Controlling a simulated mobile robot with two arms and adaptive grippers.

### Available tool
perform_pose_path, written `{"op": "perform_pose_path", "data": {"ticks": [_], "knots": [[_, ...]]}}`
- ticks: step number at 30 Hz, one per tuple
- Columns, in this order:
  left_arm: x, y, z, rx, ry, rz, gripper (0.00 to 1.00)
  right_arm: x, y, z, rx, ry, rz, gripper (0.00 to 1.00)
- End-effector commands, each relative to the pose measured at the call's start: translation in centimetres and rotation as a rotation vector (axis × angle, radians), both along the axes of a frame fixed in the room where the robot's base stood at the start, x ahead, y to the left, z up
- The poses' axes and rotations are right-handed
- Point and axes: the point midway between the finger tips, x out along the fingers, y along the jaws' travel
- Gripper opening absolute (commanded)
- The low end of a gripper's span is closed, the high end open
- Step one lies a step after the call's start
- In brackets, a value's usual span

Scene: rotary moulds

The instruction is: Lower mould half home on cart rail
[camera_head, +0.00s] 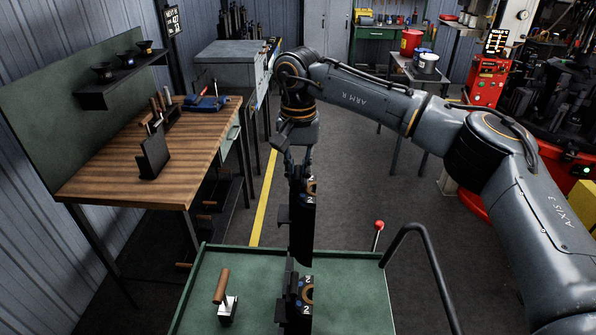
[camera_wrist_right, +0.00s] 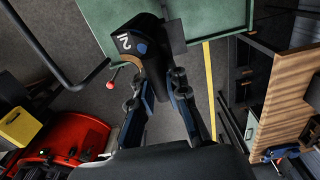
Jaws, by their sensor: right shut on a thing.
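My right gripper (camera_head: 299,168) points down and is shut on the top of a dark mould half (camera_head: 302,222) marked 2. The held half hangs upright, at the far edge of the green cart (camera_head: 352,300) in the head view. In the right wrist view, the held mould half (camera_wrist_right: 150,62) extends beyond my right gripper (camera_wrist_right: 160,85), overlapping the cart edge. Another dark part marked 2 (camera_head: 303,296) stands on the cart, nearer the camera and in line with the held half. The rail cannot be made out. I cannot tell whether the two touch. My left gripper is not in view.
A wooden workbench (camera_head: 110,180) is at left. Open floor lies beyond the cart.

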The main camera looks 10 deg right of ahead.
Motion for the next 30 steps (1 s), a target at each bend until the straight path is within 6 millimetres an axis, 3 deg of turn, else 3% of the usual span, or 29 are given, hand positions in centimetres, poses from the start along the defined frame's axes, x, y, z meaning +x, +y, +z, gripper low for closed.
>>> {"op": "perform_pose_path", "data": {"ticks": [30], "knots": [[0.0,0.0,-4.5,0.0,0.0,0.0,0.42,-0.1,0.2,-7.3,-0.005,0.008,0.002,0.0]]}}
